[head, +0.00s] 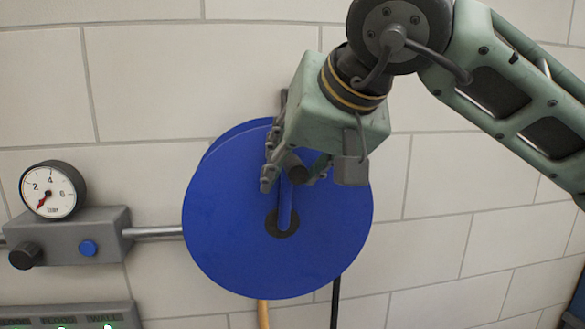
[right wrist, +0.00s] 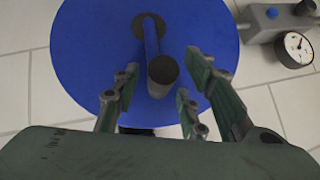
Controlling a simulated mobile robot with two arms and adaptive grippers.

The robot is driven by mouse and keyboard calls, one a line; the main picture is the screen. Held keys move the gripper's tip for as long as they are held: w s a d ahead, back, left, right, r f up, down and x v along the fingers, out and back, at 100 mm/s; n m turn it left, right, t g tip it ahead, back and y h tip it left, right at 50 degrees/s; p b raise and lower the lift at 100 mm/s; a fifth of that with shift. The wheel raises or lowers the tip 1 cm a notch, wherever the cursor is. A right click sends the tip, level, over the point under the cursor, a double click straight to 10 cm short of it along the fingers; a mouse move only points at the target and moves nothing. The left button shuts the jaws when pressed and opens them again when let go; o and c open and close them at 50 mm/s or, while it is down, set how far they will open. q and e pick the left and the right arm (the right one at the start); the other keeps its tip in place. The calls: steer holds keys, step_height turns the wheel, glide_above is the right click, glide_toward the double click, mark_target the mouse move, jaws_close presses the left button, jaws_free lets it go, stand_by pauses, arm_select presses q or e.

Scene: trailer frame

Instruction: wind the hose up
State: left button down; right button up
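A blue hose reel (head: 225,225) is mounted on the tiled wall; its round disc also shows in the right wrist view (right wrist: 85,50). A blue crank arm (head: 286,208) runs up from the dark hub (head: 272,222). The crank's dark cylindrical knob (right wrist: 162,70) sticks out from the disc. My right gripper (head: 305,174) is at the knob, with fingers apart on both sides of it. In the right wrist view, gaps show between fingers and knob. A yellow-orange hose (head: 263,314) hangs below the reel. My left gripper is not in view.
A pressure gauge (head: 52,190) sits on a grey valve block (head: 75,233) with a blue button, left of the reel. A pipe (head: 155,233) joins block and reel. A dark cable (head: 335,300) hangs below. A panel (head: 65,313) is at lower left. The right-hand wall is mostly clear.

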steer(key=v, duration=1.1)
steer(key=shift+s, duration=0.2)
